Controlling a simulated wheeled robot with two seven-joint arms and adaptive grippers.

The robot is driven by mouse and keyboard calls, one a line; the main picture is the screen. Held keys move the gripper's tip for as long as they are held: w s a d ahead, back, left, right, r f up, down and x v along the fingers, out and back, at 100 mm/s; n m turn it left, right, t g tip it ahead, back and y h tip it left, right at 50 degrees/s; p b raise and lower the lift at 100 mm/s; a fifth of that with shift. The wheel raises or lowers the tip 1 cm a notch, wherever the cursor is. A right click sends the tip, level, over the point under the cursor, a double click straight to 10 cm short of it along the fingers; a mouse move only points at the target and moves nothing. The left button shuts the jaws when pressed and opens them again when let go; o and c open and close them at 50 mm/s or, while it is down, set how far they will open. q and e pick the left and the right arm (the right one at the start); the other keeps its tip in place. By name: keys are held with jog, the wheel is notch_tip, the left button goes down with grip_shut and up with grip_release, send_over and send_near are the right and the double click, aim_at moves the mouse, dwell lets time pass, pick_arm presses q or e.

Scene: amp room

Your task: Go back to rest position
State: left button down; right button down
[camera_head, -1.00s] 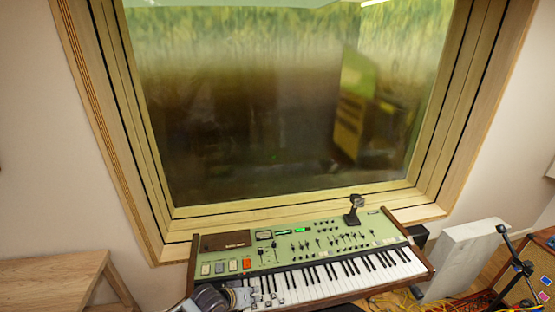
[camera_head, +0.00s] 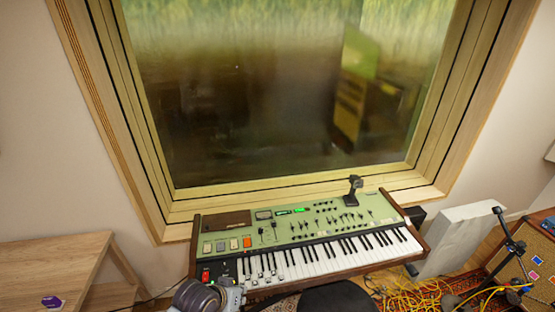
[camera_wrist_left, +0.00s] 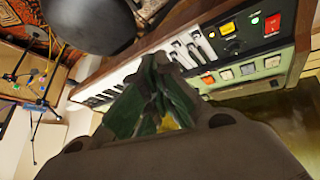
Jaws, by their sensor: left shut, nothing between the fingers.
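My left gripper (camera_head: 248,276) is at the lower left of the keyboard synthesizer (camera_head: 325,219) in the head view, over its left white keys. The synthesizer has a pale green panel and dark wooden ends. In the left wrist view my left gripper (camera_wrist_left: 158,88) points toward the keys, its green-tinted fingers closed with nothing held. I cannot tell whether the fingertips touch the keys. My right gripper is in neither view.
A black microphone-like object (camera_head: 353,189) stands on the synthesizer's back. A dark round stool seat (camera_head: 338,297) is in front of it. A wooden table (camera_head: 60,262) is at the left. A black stand (camera_head: 510,243) and yellow cables (camera_head: 425,298) are at the right.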

pick_arm(q)
jog(key=s+a+r+g+y, duration=0.2)
jog(key=s+a+r+y, duration=0.1)
jog(key=s+a, duration=0.75)
notch_tip(320, 180, down, 35)
jog(key=s+g+b, duration=0.2)
jog(key=s+a+f, duration=0.2)
jog(key=s+f, duration=0.9)
jog(key=s+a+f+b, duration=0.1)
jog(key=s+a+f, duration=0.1)
jog(key=s+f, duration=0.8)
jog(key=shift+s+a+f+g+b, duration=0.3)
jog(key=shift+s+f+g, duration=0.1)
jog(key=shift+s, duration=0.5)
dwell(0.3)
